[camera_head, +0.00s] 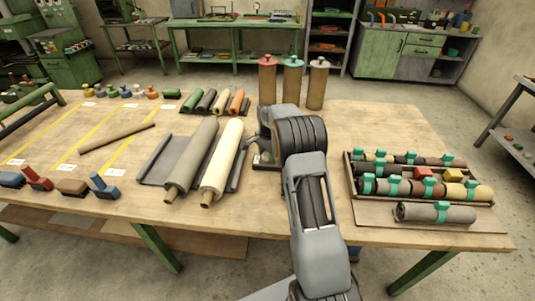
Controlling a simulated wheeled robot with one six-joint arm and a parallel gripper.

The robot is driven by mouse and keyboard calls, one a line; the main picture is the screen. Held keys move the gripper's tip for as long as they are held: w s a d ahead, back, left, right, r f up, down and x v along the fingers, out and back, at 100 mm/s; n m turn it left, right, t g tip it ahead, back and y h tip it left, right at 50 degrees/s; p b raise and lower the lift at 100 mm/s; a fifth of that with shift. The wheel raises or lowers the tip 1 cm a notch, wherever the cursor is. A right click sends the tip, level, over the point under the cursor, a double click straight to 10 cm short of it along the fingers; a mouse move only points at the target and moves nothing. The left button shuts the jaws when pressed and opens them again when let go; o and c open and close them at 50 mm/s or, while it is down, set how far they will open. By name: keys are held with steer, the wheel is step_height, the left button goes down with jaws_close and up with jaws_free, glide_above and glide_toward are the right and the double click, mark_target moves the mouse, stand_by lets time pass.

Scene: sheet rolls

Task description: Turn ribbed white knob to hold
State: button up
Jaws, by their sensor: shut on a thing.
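My arm reaches over the front of the wooden table, and its wrist bends left toward a small dark fixture with a pale base (264,163). My gripper (258,147) is at this fixture, right beside the cream roll. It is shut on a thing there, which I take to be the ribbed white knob. The knob itself is hidden behind the gripper and wrist, so its turn position cannot be seen.
A cream roll (222,160) and a grey roll (192,158) lie on a dark stand left of my gripper. Three upright brown rolls (292,84) stand behind. A wooden tray (375,220) of rolls with teal clips is at right. The table's back right is clear.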

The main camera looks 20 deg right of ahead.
steer(key=shift+w+r+m, duration=0.15)
steer(key=shift+r+m, duration=0.05)
steer(key=shift+m, duration=0.3)
steer(key=o, duration=0.7)
steer(key=shift+c, duration=0.2)
steer(key=shift+o, duration=1.3)
steer(key=shift+f, duration=0.15)
step_height(320, 180, up, 14)
steer(key=shift+f, duration=0.1)
